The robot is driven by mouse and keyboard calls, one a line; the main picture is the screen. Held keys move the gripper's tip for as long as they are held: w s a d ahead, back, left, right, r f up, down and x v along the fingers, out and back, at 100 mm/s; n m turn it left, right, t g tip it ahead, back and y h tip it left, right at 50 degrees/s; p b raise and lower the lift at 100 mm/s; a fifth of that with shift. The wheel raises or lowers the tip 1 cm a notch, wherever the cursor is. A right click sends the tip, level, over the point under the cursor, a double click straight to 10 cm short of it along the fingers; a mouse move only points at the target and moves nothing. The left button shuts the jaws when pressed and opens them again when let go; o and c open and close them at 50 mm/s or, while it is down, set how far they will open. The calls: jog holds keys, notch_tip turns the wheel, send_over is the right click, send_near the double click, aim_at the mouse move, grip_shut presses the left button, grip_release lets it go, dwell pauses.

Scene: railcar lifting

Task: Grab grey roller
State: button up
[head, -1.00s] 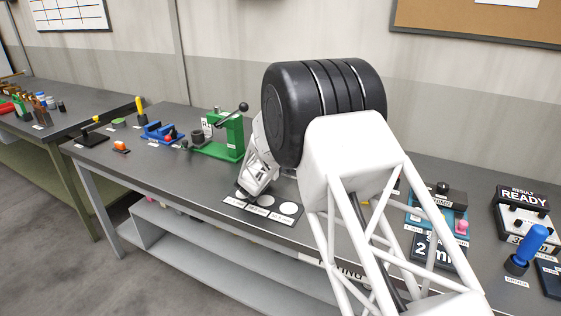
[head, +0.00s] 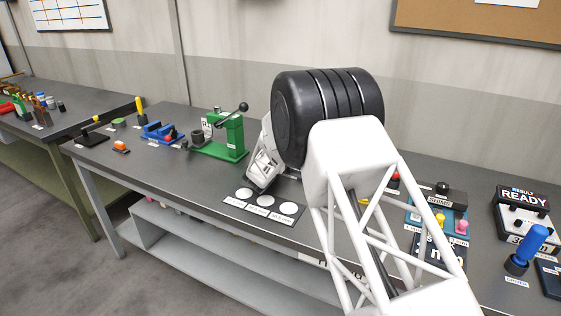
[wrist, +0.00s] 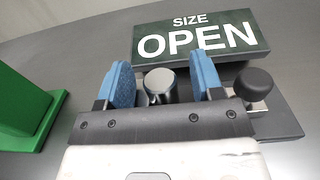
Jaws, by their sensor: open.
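In the wrist view, my gripper (wrist: 162,67) is open, with one blue-padded finger on each side. A short grey cylinder with a shiny round end, which looks like the grey roller (wrist: 160,85), shows between the two fingers. Gaps show on both sides of it, so neither pad appears to touch it. Its lower part is hidden behind my gripper's body. In the head view my own arm covers the roller, and my fingertips cannot be made out.
A dark sign reading "SIZE OPEN" (wrist: 200,36) stands just beyond the roller. A black knob (wrist: 253,84) is close to the right finger. A green press (head: 228,138) stands left of my wrist. A plate with white discs (head: 264,205) lies near the bench's front edge.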

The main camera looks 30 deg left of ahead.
jog(key=shift+c, duration=0.2)
grip_shut()
dwell(0.4)
jog(key=shift+r, duration=0.1)
jog(key=shift+r, duration=1.4)
jog(key=shift+s+r, duration=0.1)
jog(key=shift+r, duration=0.25)
jog(key=s+d+r, duration=0.1)
jog(key=s+d, duration=0.8)
jog(key=s, duration=0.3)
jog(key=shift+s+d+r, duration=0.15)
jog(key=shift+s+d, duration=0.1)
jog(key=shift+s, duration=0.05)
